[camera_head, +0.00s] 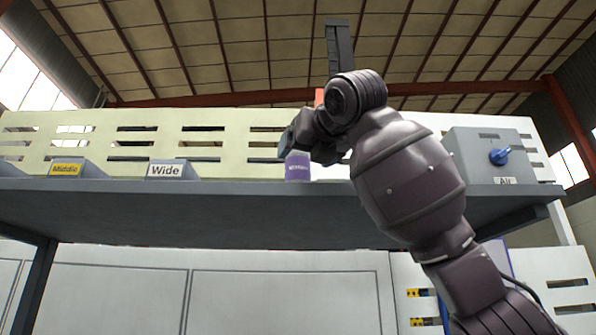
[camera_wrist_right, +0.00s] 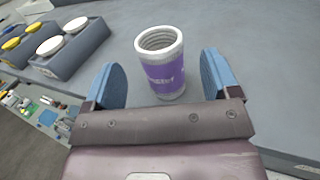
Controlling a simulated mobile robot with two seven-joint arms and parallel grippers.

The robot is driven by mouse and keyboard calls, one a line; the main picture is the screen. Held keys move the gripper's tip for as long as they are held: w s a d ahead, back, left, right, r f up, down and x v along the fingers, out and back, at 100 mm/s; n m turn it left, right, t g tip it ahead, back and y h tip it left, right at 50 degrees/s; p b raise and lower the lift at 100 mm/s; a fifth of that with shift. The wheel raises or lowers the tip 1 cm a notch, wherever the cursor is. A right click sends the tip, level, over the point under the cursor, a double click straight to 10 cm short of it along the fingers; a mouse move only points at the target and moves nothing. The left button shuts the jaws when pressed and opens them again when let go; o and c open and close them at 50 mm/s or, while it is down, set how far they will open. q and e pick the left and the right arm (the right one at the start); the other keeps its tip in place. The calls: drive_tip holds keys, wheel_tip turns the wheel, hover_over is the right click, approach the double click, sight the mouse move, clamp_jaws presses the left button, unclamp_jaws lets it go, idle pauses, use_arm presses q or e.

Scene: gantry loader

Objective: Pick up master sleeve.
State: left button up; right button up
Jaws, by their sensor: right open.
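The master sleeve is a hollow cylinder with a purple band and grey ends. In the right wrist view the sleeve (camera_wrist_right: 163,64) stands upright on the grey shelf (camera_wrist_right: 255,75), between and a little beyond the two blue fingertips. My right gripper (camera_wrist_right: 165,82) is open, with a gap on both sides of the sleeve. In the head view the sleeve (camera_head: 298,167) shows its purple side at the shelf, right beside my right gripper (camera_head: 292,142). My right arm hides part of the shelf there. My left gripper is in neither view.
Grey holders labelled Middle (camera_head: 66,170) and Wide (camera_head: 166,171) stand to the left on the shelf. A grey box with a blue knob (camera_head: 500,156) and an Air label stands at the right. A slotted pale panel (camera_head: 190,140) runs behind. Bare shelf surrounds the sleeve.

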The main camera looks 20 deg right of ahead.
sight(303, 159)
drive_tip(key=w, duration=0.2)
drive_tip(key=w+p, duration=0.1)
drive_tip(key=w, duration=0.1)
drive_tip(key=shift+w+a+f, duration=0.15)
drive_tip(key=shift+w+f, duration=0.05)
drive_tip(key=shift+w, duration=0.2)
drive_tip(key=shift+s, duration=0.15)
drive_tip(key=c, duration=1.2)
